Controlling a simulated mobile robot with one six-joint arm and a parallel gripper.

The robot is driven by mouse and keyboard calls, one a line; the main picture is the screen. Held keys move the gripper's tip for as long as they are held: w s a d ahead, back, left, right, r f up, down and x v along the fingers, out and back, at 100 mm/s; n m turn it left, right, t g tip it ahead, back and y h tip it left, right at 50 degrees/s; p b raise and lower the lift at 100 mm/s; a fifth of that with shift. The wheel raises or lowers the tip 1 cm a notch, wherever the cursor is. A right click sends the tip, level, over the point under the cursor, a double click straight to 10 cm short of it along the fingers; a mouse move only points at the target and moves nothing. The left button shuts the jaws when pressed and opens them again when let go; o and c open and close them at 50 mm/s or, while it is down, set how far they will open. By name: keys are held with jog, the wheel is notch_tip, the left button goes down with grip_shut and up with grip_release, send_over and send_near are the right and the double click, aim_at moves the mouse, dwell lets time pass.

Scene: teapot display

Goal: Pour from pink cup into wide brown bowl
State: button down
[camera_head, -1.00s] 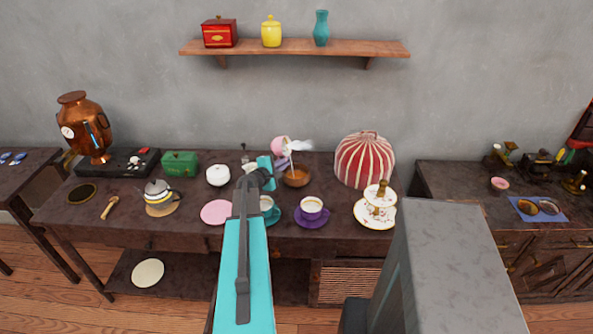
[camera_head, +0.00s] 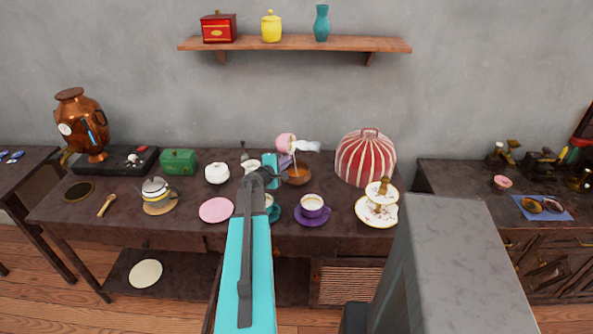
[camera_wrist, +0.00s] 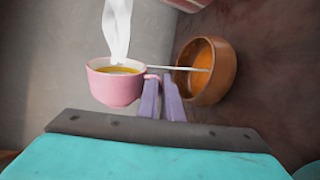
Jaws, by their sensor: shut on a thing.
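My gripper (camera_wrist: 161,103) is shut on the pink cup's handle side and holds the cup (camera_head: 286,142) in the air. The pink cup also shows in the wrist view (camera_wrist: 114,88), with orange-brown liquid inside and white steam at its mouth. In the head view the cup is tilted, its mouth toward the right. A thin pale stream runs from the cup to the wide brown bowl (camera_head: 297,178), which stands on the table just below. The wrist view shows orange-brown liquid in the bowl (camera_wrist: 229,75). My arm partly hides the fingers in the head view.
A red-and-white striped cover (camera_head: 365,158) stands right of the bowl. A white cup on a purple saucer (camera_head: 312,217) and another cup on a teal saucer (camera_head: 273,213) stand in front. A white creamer (camera_head: 251,168) and a white lidded pot (camera_head: 217,173) are to the left.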

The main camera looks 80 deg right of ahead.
jog(key=shift+f+b, duration=0.45)
jog(key=shift+b, duration=0.1)
jog(key=shift+r+p, duration=0.3)
jog(key=shift+w+r+p, duration=0.1)
jog(key=shift+r+p, duration=0.4)
jog(key=shift+p, duration=0.6)
jog(key=p, duration=0.1)
jog(key=w+n+p, duration=0.1)
jog(key=shift+w+d+f+g+p, duration=0.1)
jog(key=shift+d+f+g+p, duration=0.1)
jog(key=shift+g+p, duration=0.1)
jog(key=shift+f, duration=0.15)
jog(key=shift+n+g+b, duration=0.3)
jog(key=shift+n, duration=0.3)
